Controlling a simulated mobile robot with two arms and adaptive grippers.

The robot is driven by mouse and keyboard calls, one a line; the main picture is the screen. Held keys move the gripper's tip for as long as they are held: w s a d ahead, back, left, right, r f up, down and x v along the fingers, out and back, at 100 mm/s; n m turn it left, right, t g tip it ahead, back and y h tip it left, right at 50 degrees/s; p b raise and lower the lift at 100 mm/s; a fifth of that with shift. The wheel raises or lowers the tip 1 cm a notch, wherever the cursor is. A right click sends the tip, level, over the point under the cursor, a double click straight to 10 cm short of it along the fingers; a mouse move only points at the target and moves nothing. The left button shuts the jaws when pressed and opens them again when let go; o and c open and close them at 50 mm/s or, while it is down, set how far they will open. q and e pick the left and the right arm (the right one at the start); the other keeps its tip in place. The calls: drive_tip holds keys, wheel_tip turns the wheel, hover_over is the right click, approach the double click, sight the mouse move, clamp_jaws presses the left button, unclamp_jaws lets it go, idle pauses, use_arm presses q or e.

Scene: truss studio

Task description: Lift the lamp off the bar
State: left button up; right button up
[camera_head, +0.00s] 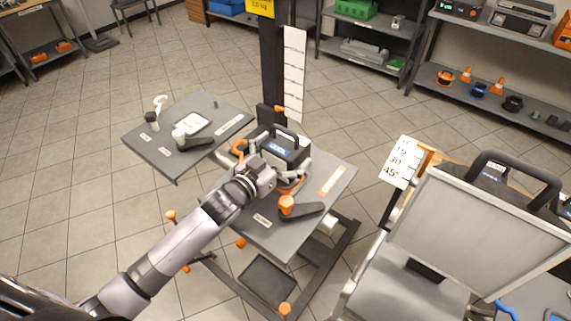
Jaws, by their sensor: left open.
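A black boxy unit with a top handle and a blue label (288,149), which looks like the lamp, sits on the grey table platform (341,178) in front of a dark upright post (272,70). My left gripper (281,152) is open at the near side of the unit, its fingers spread to the left and right of it. I cannot tell whether the fingers touch it. The wrist and fingers hide the unit's lower near part, and I cannot make out a bar under it. My right gripper is not in view.
A grey side platform (215,108) with small items stands left of the post. An orange-tipped clamp lever (290,206) lies near the platform's front. A large framed panel (480,225) stands at right beside an angle sign (402,161). Shelves (500,95) line the back; tiled floor is open at left.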

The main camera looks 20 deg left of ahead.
use_arm(q)
drive_tip(key=shift+c, duration=0.2)
drive_tip(key=c, duration=1.7)
drive_tip(key=shift+r, duration=0.1)
drive_tip(key=shift+c, duration=0.7)
